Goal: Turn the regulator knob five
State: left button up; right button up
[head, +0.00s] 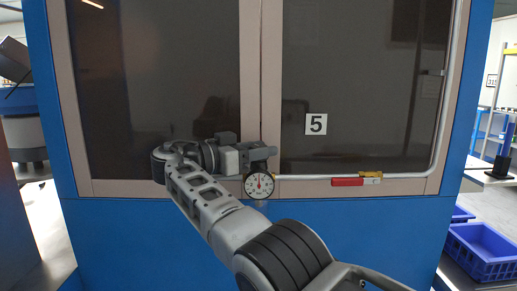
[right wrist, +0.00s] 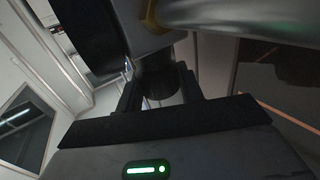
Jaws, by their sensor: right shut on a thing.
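The regulator's round white gauge (head: 259,185) hangs on the blue machine's front, just below my right gripper (head: 256,155). Its red needle points about straight up. My right gripper reaches the regulator from the left and covers most of its body. In the right wrist view, the two dark fingers are shut on the dark round knob (right wrist: 158,80), which sits between them. A white sign with a black 5 (head: 316,124) is on the dark window to the upper right. My left gripper is not in view.
A pale pipe (head: 325,177) runs right from the regulator, then up the window's side. A red-handled valve (head: 348,182) sits on or just below it. Blue crates (head: 483,252) stand at the far right. The machine's blue lower panel is flat.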

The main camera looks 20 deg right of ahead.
dwell(0.5)
jog(key=o, duration=1)
jog(key=shift+d, duration=0.1)
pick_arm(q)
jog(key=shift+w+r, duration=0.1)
